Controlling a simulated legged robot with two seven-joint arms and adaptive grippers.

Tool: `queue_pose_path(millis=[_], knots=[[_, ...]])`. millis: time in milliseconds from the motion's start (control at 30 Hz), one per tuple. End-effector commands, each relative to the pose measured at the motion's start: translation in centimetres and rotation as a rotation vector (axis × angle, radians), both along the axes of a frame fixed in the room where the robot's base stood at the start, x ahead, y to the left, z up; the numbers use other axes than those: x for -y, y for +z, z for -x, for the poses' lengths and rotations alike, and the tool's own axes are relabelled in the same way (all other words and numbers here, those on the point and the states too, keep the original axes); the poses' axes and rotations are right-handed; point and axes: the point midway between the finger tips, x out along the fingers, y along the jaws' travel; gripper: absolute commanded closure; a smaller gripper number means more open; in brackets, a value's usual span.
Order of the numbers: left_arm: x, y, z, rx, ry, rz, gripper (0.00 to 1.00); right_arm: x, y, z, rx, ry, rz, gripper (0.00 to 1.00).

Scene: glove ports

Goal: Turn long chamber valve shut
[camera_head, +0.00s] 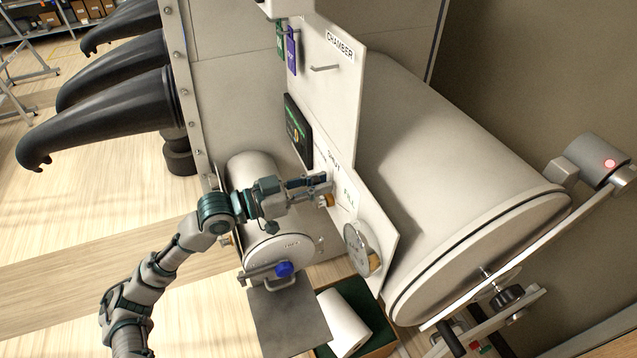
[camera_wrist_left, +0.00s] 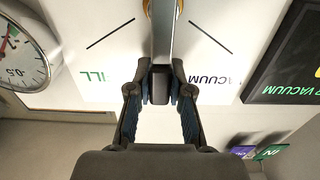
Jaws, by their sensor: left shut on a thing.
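The long chamber valve has a grey metal lever (camera_wrist_left: 162,40) with a dark tip, on a brass pivot (camera_head: 327,200). It sits on the white panel (camera_head: 386,238) of the long chamber (camera_head: 440,130). My left gripper (camera_head: 318,184) reaches the panel from the left and is shut on the lever. In the left wrist view, the fingers (camera_wrist_left: 160,88) close around the lever's dark tip. The lever stands between the FILL label (camera_wrist_left: 100,77) and the partly hidden VACUUM label (camera_wrist_left: 212,80), between two slanted black lines. My right gripper is not in view.
A round gauge (camera_head: 361,249) and a dark display (camera_head: 298,131) flank the valve. A small chamber (camera_head: 279,250) with a blue knob (camera_head: 284,269) lies below my left arm. Black gloves (camera_head: 100,110) jut out at the left. A green-lined box (camera_head: 372,312) stands below.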

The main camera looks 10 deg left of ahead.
Motion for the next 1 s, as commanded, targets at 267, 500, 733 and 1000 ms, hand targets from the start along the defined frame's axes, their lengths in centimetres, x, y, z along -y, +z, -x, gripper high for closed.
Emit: queue_pose_path(millis=[267, 500, 733, 1000], knots=[[0.1, -0.5, 0.0, -0.012, -0.002, -0.007, 0.71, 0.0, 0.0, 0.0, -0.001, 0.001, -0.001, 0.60], [0.1, -0.2, 0.0, -0.007, -0.001, -0.003, 0.54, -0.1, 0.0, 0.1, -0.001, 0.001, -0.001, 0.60], [-0.5, -0.2, 0.3, -0.005, 0.001, -0.002, 0.54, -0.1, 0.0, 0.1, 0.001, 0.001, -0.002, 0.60], [-5.2, -0.5, 3.3, -0.011, 0.004, -0.005, 0.54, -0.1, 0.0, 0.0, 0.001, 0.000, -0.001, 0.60]])
